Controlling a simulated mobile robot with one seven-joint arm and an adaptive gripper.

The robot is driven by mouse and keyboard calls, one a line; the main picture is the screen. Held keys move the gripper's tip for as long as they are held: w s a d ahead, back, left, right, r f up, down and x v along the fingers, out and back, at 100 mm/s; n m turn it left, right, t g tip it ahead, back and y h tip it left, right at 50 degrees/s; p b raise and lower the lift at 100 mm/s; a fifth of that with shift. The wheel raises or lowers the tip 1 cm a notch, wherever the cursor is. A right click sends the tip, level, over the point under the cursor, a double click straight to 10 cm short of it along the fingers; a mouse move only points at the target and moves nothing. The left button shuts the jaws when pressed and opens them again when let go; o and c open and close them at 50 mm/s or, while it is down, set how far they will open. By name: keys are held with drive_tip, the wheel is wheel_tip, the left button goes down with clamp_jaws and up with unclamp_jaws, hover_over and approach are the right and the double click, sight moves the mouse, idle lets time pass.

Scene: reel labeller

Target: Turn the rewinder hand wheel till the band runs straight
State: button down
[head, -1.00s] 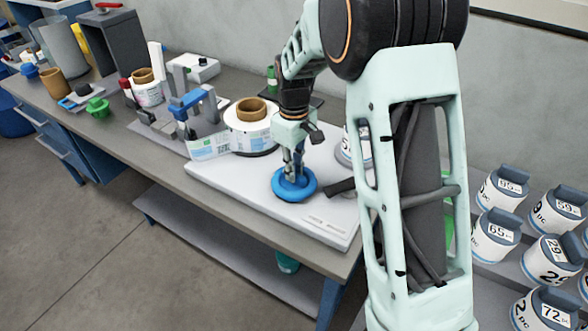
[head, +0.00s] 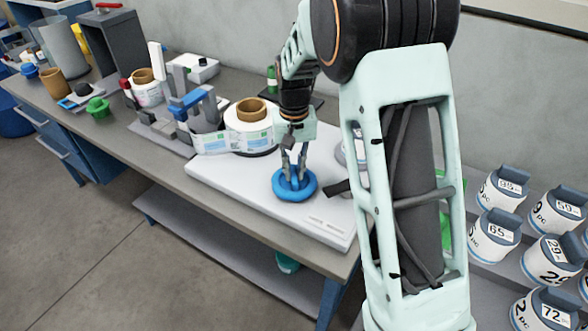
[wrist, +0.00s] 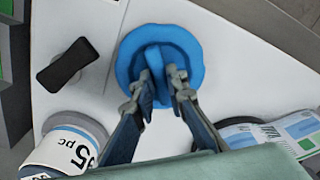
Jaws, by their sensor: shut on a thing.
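The blue rewinder hand wheel (head: 307,188) lies on the white base plate (head: 330,225) near its front edge. It fills the upper middle of the wrist view, where the wheel (wrist: 196,50) has a raised rib across its centre. My gripper (head: 293,172) points down from above. In the wrist view my gripper's fingers (wrist: 160,88) sit either side of the rib, shut on it. The printed label band (head: 212,143) runs from the white reel with a brown core (head: 250,110) leftward to the grey and blue labeller posts (head: 192,100). It looks nearly level.
A dark handle (wrist: 67,65) and a reel marked 35 pc (wrist: 75,130) stand beside the wheel in the wrist view. Several numbered tubs (head: 497,235) stand at the right. A green cup (head: 98,105) is on the bench at the left.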

sight(294, 173)
drive_tip(key=shift+m, duration=0.4)
drive_tip(key=c, duration=1.9)
unclamp_jaws()
drive_tip(key=shift+c, duration=0.2)
wheel_tip(294, 173, up, 12)
